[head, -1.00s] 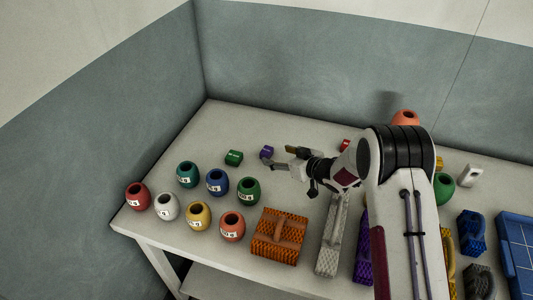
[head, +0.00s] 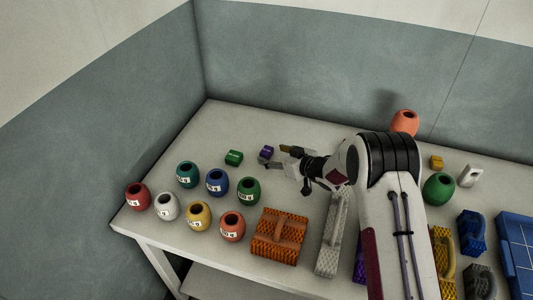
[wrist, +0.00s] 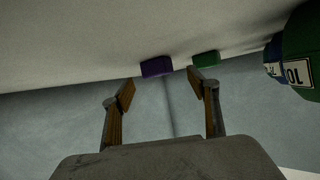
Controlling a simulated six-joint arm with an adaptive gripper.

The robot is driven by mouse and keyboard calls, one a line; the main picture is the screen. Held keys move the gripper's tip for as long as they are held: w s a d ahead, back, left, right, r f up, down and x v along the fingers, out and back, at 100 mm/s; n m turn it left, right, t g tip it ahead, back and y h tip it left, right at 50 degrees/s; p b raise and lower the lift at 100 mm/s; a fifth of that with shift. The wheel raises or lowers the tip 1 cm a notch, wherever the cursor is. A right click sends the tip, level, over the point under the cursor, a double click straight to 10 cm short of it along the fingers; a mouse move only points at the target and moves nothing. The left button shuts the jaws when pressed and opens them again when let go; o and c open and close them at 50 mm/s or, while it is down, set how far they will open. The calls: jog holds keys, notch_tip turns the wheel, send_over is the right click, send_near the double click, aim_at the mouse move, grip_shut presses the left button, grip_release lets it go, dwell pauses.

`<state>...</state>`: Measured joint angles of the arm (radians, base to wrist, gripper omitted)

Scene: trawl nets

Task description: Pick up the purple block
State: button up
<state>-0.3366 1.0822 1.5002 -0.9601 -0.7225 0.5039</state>
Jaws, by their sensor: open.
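The purple block (head: 267,152) is small and lies on the table towards the back left, just beyond my gripper's tips. My gripper (head: 276,157) is open and empty, held low and pointing left towards the block. In the wrist view the purple block (wrist: 157,67) shows ahead of the two parted fingers (wrist: 160,90), nearer the left finger. I see no contact between the fingers and the block.
A green block (head: 234,157) lies left of the purple block. Several labelled round pots, such as the dark green one (head: 248,190), stand in front. An orange net piece (head: 279,236) lies nearer the front edge. The table behind the blocks is clear.

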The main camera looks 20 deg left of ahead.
aim_at(267, 150)
jog(key=shift+w+a+f, duration=0.1)
dwell(0.3)
jog(key=shift+r+x, duration=0.25)
jog(key=shift+x, duration=2.3)
jog(key=shift+w, duration=0.1)
jog(key=shift+c, duration=0.3)
jog(key=c, duration=1.1)
